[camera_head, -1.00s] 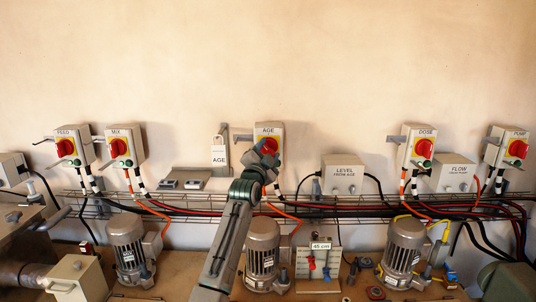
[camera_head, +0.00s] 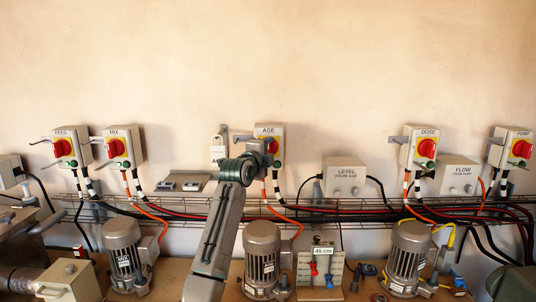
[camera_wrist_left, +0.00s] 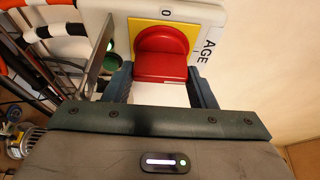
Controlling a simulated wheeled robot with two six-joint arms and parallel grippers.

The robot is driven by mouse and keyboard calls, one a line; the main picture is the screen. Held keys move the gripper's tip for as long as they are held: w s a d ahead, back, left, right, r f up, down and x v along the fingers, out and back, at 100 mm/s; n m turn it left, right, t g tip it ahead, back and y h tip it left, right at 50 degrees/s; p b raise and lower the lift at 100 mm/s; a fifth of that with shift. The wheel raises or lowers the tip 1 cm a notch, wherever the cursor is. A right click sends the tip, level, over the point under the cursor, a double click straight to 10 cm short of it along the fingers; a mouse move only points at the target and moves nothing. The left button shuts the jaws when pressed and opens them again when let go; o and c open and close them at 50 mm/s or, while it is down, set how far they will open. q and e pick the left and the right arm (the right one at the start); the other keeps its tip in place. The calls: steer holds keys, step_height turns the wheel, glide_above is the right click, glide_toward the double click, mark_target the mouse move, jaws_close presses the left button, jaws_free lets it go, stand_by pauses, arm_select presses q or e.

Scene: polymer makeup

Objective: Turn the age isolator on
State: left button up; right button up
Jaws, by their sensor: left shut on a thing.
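The AGE isolator (camera_head: 268,131) is a pale box on the wall with a yellow plate and a red rotary knob (camera_head: 273,146). In the left wrist view the red knob (camera_wrist_left: 161,55) sits between the two dark fingers of my left gripper (camera_wrist_left: 163,88), which is shut on it. An "O" mark is at the top of the plate and "AGE" is printed along the right side. In the head view my left gripper (camera_head: 262,149) reaches the knob from the lower left and hides part of the box front. My right gripper is not in view.
Similar isolators FEED (camera_head: 71,147), MIX (camera_head: 123,146), DOSE (camera_head: 420,147) and PUMP (camera_head: 511,148) line the wall. An AGE tag (camera_head: 218,150) hangs left of the AGE box, partly behind my arm. A cable tray (camera_head: 340,208) and several motors (camera_head: 262,260) lie below. The upper wall is clear.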

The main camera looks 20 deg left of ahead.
arm_select(q)
steer(key=shift+f, duration=0.15)
stand_by(0.3)
steer(key=o, duration=1)
steer(key=shift+f, duration=0.15)
